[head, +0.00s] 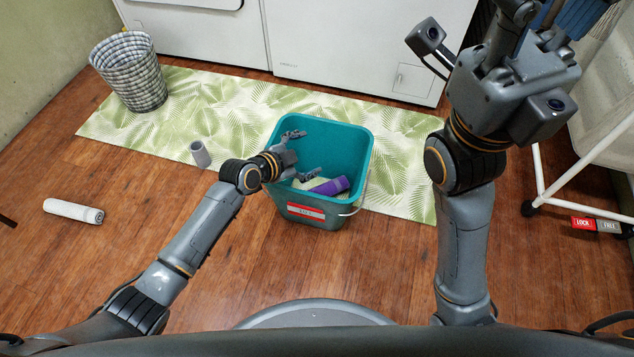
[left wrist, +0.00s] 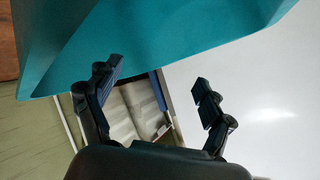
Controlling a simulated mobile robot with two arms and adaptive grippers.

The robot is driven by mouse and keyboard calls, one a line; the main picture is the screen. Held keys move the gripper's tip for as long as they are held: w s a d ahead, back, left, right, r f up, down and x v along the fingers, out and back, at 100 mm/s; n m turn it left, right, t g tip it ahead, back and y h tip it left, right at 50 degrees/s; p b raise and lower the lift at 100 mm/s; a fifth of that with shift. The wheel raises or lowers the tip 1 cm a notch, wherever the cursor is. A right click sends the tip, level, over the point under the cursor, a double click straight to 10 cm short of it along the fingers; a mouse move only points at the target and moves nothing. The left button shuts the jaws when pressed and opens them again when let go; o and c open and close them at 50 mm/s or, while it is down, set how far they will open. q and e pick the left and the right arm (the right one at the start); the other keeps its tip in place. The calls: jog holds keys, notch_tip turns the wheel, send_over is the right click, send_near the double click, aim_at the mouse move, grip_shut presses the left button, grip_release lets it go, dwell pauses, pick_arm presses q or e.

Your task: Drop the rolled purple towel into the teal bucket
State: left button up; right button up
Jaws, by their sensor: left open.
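The teal bucket (head: 352,150) stands upright at the front edge of the leaf-patterned mat, with a red and white label on its front. The rolled purple towel (head: 330,187) lies inside the bucket, low against the front wall, beside a pale roll. My left gripper (head: 303,155) is open over the left part of the bucket's mouth, apart from the towel. In the left wrist view its spread fingers (left wrist: 158,82) hold nothing, and the bucket's teal wall (left wrist: 170,38) fills the top. My right gripper (head: 515,15) is raised at the top right, its fingertips cut off.
A checked basket (head: 130,72) and a grey cylinder (head: 200,153) stand on the green leaf mat (head: 225,105). A white roll (head: 73,211) lies on the wooden floor at left. White appliances (head: 360,45) line the back; a white-framed stand (head: 560,195) is at right.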

pick_arm(q)
jog(key=v, duration=1.1)
jog(key=shift+s+a+r, duration=0.15)
jog(key=shift+a, duration=0.1)
